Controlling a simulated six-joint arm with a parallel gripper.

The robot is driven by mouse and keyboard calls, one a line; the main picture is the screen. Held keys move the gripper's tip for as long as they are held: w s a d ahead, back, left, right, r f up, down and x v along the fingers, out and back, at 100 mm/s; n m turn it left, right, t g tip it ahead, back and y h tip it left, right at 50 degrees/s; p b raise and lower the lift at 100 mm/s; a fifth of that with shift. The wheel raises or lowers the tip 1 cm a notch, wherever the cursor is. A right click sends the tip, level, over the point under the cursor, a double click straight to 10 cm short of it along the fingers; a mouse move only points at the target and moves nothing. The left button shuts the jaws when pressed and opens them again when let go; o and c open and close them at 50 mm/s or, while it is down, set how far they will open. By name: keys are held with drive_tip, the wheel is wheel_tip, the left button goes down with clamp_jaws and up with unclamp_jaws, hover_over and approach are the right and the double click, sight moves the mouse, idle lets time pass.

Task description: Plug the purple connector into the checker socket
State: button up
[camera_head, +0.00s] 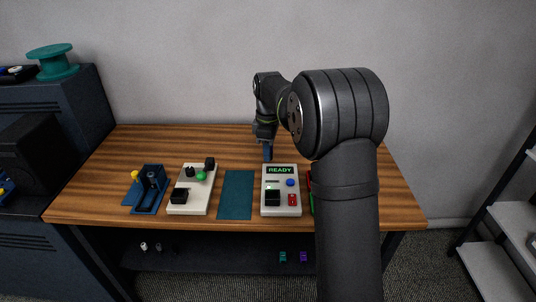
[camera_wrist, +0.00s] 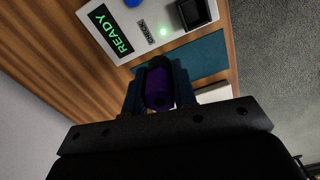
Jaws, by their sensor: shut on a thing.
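The purple connector (camera_wrist: 158,90) is between the two blue fingers of my gripper (camera_wrist: 159,80), which is shut on it in the wrist view. In the head view my gripper (camera_head: 267,152) points down behind the checker, and I cannot make out the connector there. The checker (camera_head: 281,209) is a pale box with a green READY display, a blue button and a red part. Its black socket block (camera_head: 272,194) is on the left of its face. In the wrist view the checker (camera_wrist: 150,18) lies beyond the fingertips, apart from the connector, with a lit green light and the socket block (camera_wrist: 195,13) beyond.
A teal mat (camera_head: 236,195) lies left of the checker. Further left stand a pale panel with knobs (camera_head: 190,203) and a blue fixture (camera_head: 147,190). A red and green item beside the checker is partly hidden by my arm. The back left of the wooden table (camera_head: 160,140) is clear.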

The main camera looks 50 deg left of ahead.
drive_tip(key=shift+r, duration=0.65)
drive_tip(key=shift+s+d+f, duration=0.65)
drive_tip(key=shift+d+f, duration=0.3)
drive_tip(key=shift+f, duration=0.3)
drive_tip(key=shift+s+d+f, duration=0.6)
drive_tip(key=shift+d+f, duration=0.4)
drive_tip(key=shift+f, duration=0.3)
drive_tip(key=shift+s+d+f, duration=0.65)
drive_tip(key=shift+d+f, duration=0.3)
drive_tip(key=shift+f, duration=0.3)
drive_tip(key=shift+f, duration=0.2)
drive_tip(key=shift+f, duration=0.35)
drive_tip(key=shift+f, duration=1.1)
drive_tip(key=o, duration=1.1)
drive_tip(key=shift+d+f, duration=0.1)
